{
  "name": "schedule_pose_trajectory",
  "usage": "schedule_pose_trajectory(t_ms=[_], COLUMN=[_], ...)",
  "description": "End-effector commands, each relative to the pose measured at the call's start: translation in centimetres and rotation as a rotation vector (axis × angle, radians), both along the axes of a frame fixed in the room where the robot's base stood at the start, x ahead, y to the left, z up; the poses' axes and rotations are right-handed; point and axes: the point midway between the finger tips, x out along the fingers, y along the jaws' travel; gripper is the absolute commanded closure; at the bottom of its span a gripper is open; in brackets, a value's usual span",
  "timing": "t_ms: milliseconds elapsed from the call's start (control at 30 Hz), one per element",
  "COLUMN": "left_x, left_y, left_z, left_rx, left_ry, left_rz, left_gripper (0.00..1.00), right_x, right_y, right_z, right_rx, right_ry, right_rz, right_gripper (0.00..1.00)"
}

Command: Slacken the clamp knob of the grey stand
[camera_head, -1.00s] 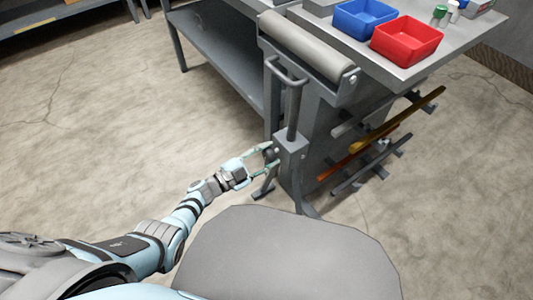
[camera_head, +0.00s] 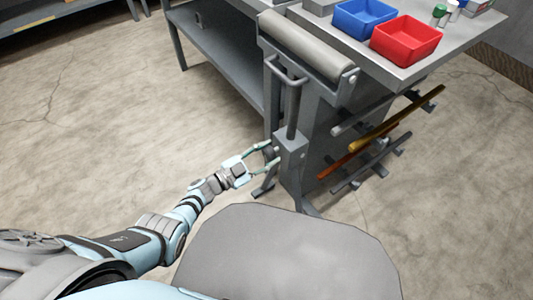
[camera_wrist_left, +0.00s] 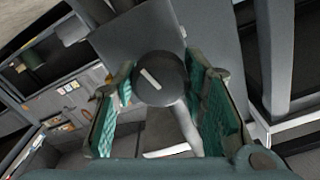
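The grey stand (camera_head: 291,150) is upright in front of the workbench, with a long grey roller (camera_head: 305,44) on top. Its dark round clamp knob (camera_head: 269,154) is on the left side of the stand's post, partly hidden by fingers in the head view. In the left wrist view the knob (camera_wrist_left: 160,78) shows face-on with a tilted white mark. My left gripper (camera_head: 265,157) has one finger on each side of the knob. In the wrist view its green pads (camera_wrist_left: 160,85) lie against the knob's sides with no clear gap. My right gripper is out of view.
A workbench (camera_head: 455,38) holds a blue bin (camera_head: 362,17) and a red bin (camera_head: 405,40). Several bars (camera_head: 395,120) lie on a rack at the right of the stand. A lower shelf (camera_head: 215,50) is behind. The floor at the left is clear.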

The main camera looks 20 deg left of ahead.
Motion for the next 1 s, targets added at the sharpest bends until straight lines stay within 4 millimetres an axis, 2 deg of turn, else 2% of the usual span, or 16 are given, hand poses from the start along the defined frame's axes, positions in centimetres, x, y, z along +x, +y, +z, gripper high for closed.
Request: schedule_pose_trajectory(t_ms=[33, 133, 500, 567, 833, 1000], left_x=[0.1, 0.0, -0.5, -1.3, -6.9, -8.9], left_y=[0.0, 0.0, 0.5, 1.2, 5.8, 7.5], left_z=[0.0, 0.0, -0.1, -0.2, -0.1, 0.0], left_rx=[0.001, 0.001, 0.002, 0.004, 0.003, 0.002], left_ry=[-0.001, -0.001, 0.000, 0.000, 0.001, 0.000], left_rz=[0.001, 0.001, 0.002, 0.002, -0.001, -0.001], left_gripper=[0.55, 0.41, 0.41, 0.41, 0.41, 0.41], right_x=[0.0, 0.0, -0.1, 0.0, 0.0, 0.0], right_y=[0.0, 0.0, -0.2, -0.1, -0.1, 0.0], right_z=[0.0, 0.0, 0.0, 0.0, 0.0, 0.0], right_rx=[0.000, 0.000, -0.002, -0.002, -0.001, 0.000], right_ry=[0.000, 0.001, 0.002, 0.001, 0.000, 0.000], right_rz=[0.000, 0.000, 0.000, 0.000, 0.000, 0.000], right_gripper=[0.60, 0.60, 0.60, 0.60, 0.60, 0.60])
